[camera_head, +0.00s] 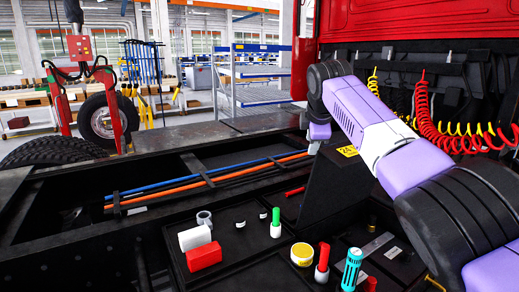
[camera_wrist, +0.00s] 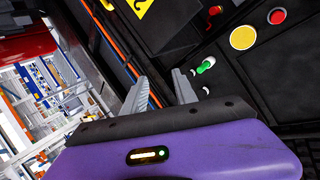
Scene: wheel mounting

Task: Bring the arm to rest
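My arm, purple and white with black joints, reaches in from the right edge of the head view and bends near the middle top. In the wrist view my gripper (camera_wrist: 160,88) has its two grey fingers apart with nothing between them. It is above the dark truck frame and the black tray. I cannot make out its fingers in the head view. A green-capped item (camera_wrist: 206,65) lies beyond the right finger in the wrist view.
The black tray (camera_head: 240,276) holds a red box (camera_head: 204,256), a white box (camera_head: 194,238), a yellow round tin (camera_head: 302,254) and a teal cylinder (camera_head: 351,269). A black panel (camera_head: 332,190) stands behind it. Red coiled hoses (camera_head: 425,115) hang near my arm. A wheel (camera_head: 105,120) stands at left.

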